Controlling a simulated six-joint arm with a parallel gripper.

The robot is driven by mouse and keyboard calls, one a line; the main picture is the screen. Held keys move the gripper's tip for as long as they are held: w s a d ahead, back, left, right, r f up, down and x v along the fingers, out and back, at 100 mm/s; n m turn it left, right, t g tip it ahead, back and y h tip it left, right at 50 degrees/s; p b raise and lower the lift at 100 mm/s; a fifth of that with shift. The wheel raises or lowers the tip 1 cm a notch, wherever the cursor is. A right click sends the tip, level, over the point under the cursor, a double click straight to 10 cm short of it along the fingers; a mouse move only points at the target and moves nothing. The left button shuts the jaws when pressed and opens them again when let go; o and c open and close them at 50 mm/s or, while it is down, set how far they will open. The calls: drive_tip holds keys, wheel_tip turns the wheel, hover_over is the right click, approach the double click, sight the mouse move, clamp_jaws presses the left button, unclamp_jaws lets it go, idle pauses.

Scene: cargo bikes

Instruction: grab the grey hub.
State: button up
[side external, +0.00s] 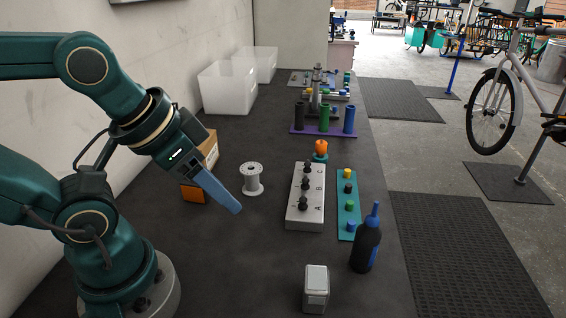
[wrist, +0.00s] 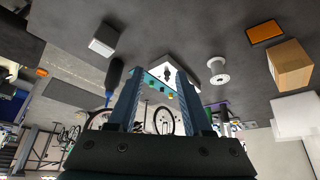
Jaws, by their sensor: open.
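The grey hub (side external: 251,180) is a pale spool with a wide flange at each end, standing upright on the dark bench top. My gripper (side external: 236,208) is above the bench, tilted down, in front of the hub in the side external view. The hub also shows in the wrist view (wrist: 217,72), to the right of my gripper (wrist: 160,76) and outside the gap between the fingers. The two blue fingers are apart with nothing held between them. In the side external view they overlap, so only one shows clearly.
A grey block with black knobs (side external: 298,217) and a teal strip with coloured knobs (side external: 348,218) lie right of the hub. A dark bottle (side external: 365,248) and small grey box (side external: 316,287) stand nearer. A cardboard box (side external: 207,153) and orange piece (side external: 194,193) are left.

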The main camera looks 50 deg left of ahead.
drive_tip(key=o, duration=0.4)
drive_tip(key=shift+c, duration=0.2)
drive_tip(key=shift+r, duration=0.1)
